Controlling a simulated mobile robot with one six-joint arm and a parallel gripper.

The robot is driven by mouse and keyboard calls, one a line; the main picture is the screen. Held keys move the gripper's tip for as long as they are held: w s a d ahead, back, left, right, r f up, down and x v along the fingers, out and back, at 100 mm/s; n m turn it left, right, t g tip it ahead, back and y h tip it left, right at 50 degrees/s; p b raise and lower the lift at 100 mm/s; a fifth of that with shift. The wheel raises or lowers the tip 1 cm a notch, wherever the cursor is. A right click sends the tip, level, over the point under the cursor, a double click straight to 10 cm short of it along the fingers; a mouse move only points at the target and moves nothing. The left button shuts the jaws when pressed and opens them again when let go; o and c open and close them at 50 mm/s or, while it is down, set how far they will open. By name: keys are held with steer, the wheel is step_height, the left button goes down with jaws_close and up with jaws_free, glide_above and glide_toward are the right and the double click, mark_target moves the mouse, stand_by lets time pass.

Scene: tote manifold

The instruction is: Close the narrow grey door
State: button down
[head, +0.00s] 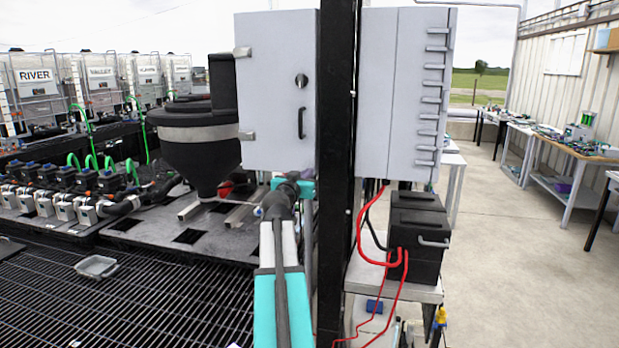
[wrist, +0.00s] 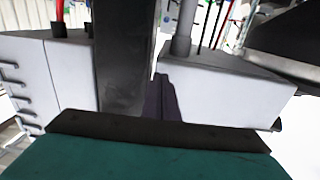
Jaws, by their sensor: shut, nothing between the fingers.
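A grey cabinet front (head: 276,85) with a round lock, a black handle (head: 301,122) and hinges on its left edge stands left of a black post (head: 337,150) in the head view. It looks like the narrow grey door; I cannot tell whether it is ajar. In the wrist view, a grey box (wrist: 225,90) right of the post is likely the same cabinet. My gripper (wrist: 162,95) is shut and empty near the post, seen between the two grey boxes. In the head view my wrist is below the cabinet; the fingertips are hidden there.
A second grey cabinet (head: 400,90) with several side brackets stands right of the post, above a black battery (head: 420,235) with red cables. A black hopper (head: 195,135) stands left. Open concrete floor (head: 510,260) lies at the right, beyond it a bench (head: 580,152).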

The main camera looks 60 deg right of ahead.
steer(key=s+a+b, duration=0.2)
steer(key=a+b, duration=0.1)
steer(key=a, duration=0.8)
steer(key=shift+s+a+f, duration=0.25)
steer(key=shift+a+f, duration=0.05)
steer(key=shift+a, duration=0.1)
